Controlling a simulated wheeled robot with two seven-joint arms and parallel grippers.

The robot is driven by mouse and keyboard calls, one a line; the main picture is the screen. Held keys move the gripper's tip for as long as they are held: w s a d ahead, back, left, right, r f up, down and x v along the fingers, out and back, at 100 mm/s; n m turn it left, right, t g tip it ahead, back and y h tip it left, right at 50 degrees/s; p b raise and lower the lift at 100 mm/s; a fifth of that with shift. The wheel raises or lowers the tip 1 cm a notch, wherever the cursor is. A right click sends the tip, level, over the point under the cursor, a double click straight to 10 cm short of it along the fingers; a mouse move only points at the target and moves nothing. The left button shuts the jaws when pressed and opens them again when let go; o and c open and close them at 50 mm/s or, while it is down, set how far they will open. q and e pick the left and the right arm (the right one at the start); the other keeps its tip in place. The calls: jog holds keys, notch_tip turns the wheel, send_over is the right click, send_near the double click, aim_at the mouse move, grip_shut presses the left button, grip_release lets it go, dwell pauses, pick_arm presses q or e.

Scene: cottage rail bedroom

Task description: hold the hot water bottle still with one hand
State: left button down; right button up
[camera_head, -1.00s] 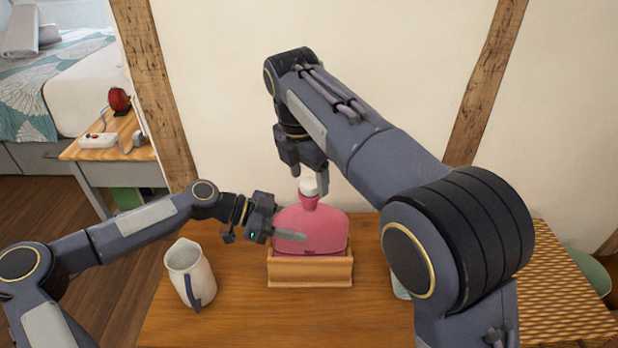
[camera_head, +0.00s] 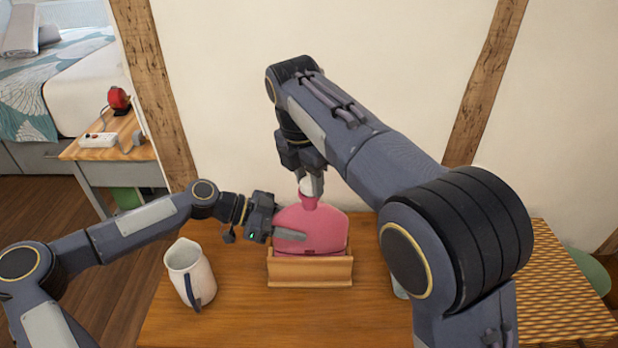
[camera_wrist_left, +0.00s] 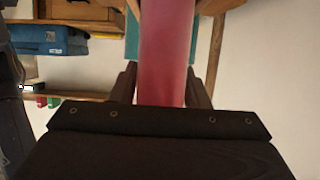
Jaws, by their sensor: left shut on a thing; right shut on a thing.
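The pink hot water bottle (camera_head: 325,228) stands upright in a wooden holder (camera_head: 310,271) on the table. My left gripper (camera_head: 290,236) is shut on the bottle's body from the left side. In the left wrist view the pink bottle (camera_wrist_left: 165,50) runs between the two fingers (camera_wrist_left: 166,85). My right gripper (camera_head: 311,184) comes down from above and is shut on the white cap (camera_head: 307,187) at the bottle's neck. The fingers partly hide the cap.
A white jug (camera_head: 190,272) with a dark handle stands left of the holder. A woven mat (camera_head: 560,300) lies at the right of the table. My right arm hides part of a pale object (camera_head: 399,284). The table front (camera_head: 290,318) is clear.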

jog(key=m, duration=0.5)
jog(key=shift+w+g+h, duration=0.1)
jog(key=shift+g+h, duration=0.2)
jog(key=m, duration=0.5)
jog(key=shift+g, duration=0.4)
jog(key=m, duration=0.3)
jog(key=m+g, duration=0.1)
jog(key=m, duration=0.4)
jog(key=shift+w, duration=0.1)
jog(key=m+y, duration=0.1)
jog(key=m, duration=0.1)
jog(key=shift+m, duration=0.4)
jog(key=m, duration=0.5)
jog(key=shift+d+f+g+y, duration=0.1)
jog(key=shift+g+y, duration=0.2)
jog(key=m, duration=0.5)
jog(key=shift+y, duration=0.4)
jog(key=m, duration=0.4)
jog(key=shift+f+m+y, duration=0.1)
jog(key=shift+m+y, duration=0.2)
jog(key=shift+m, duration=0.1)
jog(key=o, duration=1)
jog(key=shift+c, duration=0.2)
jog(key=shift+o, duration=0.9)
jog(key=shift+d, duration=0.1)
